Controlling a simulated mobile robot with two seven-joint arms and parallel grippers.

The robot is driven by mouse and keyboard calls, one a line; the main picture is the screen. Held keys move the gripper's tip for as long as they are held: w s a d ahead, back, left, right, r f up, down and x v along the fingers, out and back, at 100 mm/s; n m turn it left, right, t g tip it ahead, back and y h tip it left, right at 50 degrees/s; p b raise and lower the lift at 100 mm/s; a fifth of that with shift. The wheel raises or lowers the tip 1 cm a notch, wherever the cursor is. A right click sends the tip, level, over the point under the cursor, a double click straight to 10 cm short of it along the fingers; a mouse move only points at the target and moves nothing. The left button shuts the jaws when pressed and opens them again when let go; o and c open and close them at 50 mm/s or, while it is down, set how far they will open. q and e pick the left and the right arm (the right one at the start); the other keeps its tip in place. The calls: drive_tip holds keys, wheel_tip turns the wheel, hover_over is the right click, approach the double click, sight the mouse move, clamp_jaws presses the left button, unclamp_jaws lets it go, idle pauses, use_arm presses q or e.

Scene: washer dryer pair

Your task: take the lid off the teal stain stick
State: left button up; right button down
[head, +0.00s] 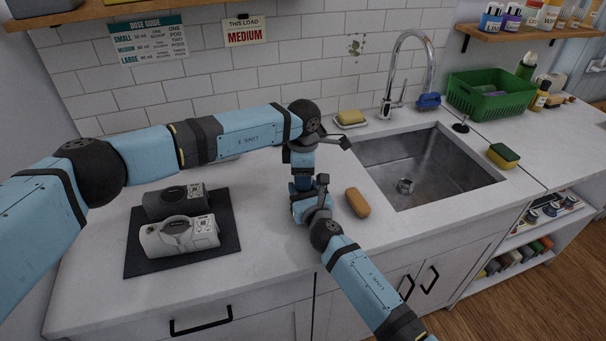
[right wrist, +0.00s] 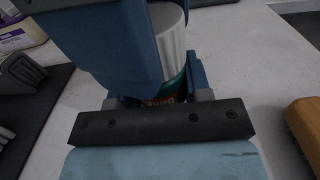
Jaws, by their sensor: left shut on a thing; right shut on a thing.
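The stain stick shows only in part in the right wrist view. Its pale silver-grey lid (right wrist: 171,40) stands above a teal collar (right wrist: 174,86), and a dark label with orange lettering is partly visible below. I cannot tell whether there is a gap between lid and collar. My left gripper (head: 303,166) comes down from above and is shut on the lid, hiding part of it. My right gripper (head: 303,198) is just below, shut on the stick's body. In the head view the two grippers hide the stick almost entirely.
A brown oblong brush (head: 357,202) lies just right of my right gripper. A dark mat (head: 137,254) with two camera-like devices is at left. The sink (head: 415,165), tap (head: 405,75), yellow-green sponge (head: 503,155) and green basket (head: 490,94) are to the right. The counter's front left is clear.

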use_arm(q)
drive_tip(key=shift+r, duration=0.2)
idle(0.6)
drive_tip(key=shift+r, duration=0.95)
drive_tip(key=shift+r, duration=2)
use_arm(e)
drive_tip(key=shift+c, duration=2.4)
unclamp_jaws()
use_arm(q)
drive_tip(key=shift+r+p, duration=0.35)
drive_tip(key=shift+p, duration=0.05)
use_arm(e)
drive_tip(key=v, duration=1.2)
drive_tip(key=shift+d, duration=0.1)
